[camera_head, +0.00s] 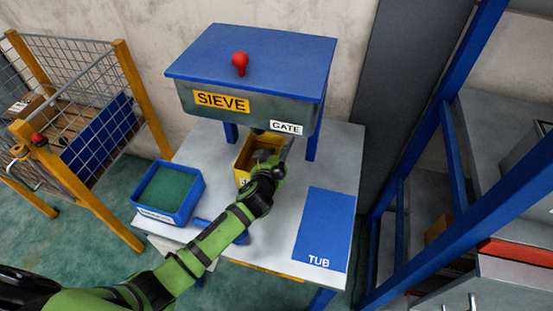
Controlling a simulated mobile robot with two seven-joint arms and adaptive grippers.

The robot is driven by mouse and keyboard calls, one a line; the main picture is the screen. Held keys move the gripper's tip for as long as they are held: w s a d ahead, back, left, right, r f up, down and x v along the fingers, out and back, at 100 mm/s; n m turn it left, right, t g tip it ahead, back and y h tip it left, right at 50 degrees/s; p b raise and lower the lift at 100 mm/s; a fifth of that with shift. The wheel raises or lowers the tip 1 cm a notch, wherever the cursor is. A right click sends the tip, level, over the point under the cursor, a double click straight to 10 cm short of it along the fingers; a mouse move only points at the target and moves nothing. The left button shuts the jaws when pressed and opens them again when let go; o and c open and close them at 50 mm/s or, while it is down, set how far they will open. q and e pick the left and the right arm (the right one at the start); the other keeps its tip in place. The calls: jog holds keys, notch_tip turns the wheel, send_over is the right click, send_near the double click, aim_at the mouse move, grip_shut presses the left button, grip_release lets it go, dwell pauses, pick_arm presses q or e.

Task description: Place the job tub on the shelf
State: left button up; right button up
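The yellow job tub (244,164) sits on the grey table under the sieve, with a label partly showing on its near side. My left gripper (281,152) reaches in from the lower left and is at the tub's right side. Its fingers are small and dark, so I cannot tell whether they are open or shut, or whether they touch the tub. The wrist hides part of the tub. The blue-framed shelf (455,165) stands at the right. My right gripper is not in view.
The blue and grey sieve (255,65), with a red knob (240,60) on top, overhangs the tub. A blue tray (190,208) with a green inside stands at left. The blue TUB mat (322,228) is bare. A yellow-posted wire cage (75,100) stands far left.

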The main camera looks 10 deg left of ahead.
pick_arm(q)
jog(key=v, duration=1.2)
jog(key=shift+a, duration=0.1)
dwell(0.8)
